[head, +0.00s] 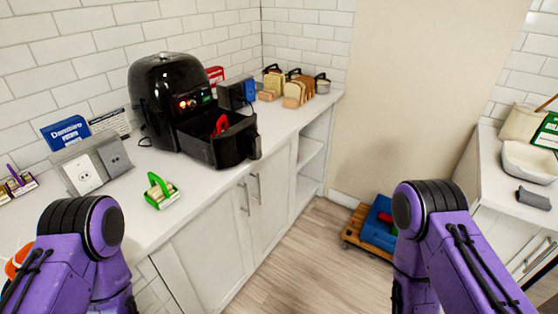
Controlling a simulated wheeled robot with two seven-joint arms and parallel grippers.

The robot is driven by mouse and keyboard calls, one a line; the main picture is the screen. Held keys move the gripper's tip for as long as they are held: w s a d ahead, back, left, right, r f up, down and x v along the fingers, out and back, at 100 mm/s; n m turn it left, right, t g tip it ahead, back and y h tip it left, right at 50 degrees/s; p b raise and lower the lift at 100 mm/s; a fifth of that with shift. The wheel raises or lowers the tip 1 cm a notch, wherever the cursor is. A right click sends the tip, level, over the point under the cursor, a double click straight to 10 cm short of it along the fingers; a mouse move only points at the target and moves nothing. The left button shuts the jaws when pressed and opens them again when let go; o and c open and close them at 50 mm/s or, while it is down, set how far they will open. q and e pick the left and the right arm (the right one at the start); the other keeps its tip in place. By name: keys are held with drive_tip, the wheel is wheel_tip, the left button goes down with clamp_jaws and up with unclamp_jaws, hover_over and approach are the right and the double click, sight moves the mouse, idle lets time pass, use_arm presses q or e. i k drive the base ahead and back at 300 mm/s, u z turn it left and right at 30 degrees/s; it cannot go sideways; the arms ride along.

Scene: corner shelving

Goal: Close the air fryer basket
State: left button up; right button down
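The black air fryer (165,97) stands on the white counter against the tiled wall. Its basket (226,146) is pulled out toward the counter's front edge, with its open top showing. Something red (221,125) is in the basket. The basket's handle (257,138) faces out past the counter edge. My purple left arm is at the lower left and my purple right arm is at the lower right. Both arms are away from the air fryer, and neither gripper is in view.
A grey outlet box (91,164) and a small green-handled item (160,190) are on the counter left of the basket. A wooden dolly with a blue crate (379,223) is on the floor. Open floor lies before the cabinets.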

sight(242, 141)
drive_tip(key=z, duration=1.25)
drive_tip(key=i, duration=0.75)
drive_tip(key=u, duration=1.75)
